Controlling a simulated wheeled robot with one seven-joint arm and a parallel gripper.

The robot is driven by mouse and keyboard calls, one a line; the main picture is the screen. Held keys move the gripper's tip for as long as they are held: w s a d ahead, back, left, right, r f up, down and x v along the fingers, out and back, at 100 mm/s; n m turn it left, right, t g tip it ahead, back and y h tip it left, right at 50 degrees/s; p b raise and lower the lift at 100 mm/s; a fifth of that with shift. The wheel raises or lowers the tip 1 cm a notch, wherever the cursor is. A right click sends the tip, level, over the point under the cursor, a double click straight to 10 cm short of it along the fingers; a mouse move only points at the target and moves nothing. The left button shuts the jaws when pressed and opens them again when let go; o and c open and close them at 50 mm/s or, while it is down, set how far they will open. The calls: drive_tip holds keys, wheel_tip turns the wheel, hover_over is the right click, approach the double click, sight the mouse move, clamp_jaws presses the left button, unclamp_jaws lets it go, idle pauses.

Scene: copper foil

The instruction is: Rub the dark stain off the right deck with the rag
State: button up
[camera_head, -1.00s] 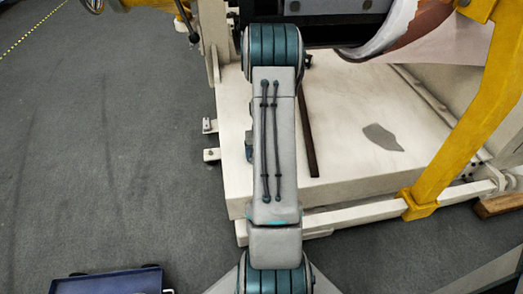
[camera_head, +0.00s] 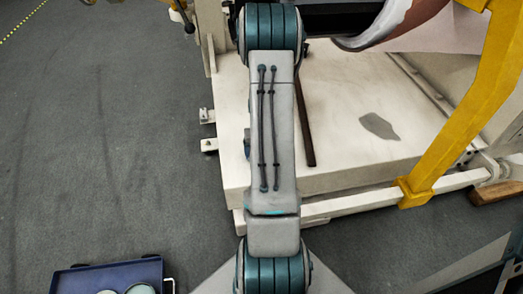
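The right deck (camera_head: 345,146) is a pale flat platform right of my arm. My arm runs up the middle of the view and hides part of the deck's left side. My gripper is not in view. I see no rag that I can make out.
A yellow post (camera_head: 455,110) and a pale rail (camera_head: 365,202) border the deck at the right and front. A copper-coloured roll (camera_head: 405,20) hangs above its back. A blue tray (camera_head: 105,277) with round items stands bottom left. Grey floor at left is open.

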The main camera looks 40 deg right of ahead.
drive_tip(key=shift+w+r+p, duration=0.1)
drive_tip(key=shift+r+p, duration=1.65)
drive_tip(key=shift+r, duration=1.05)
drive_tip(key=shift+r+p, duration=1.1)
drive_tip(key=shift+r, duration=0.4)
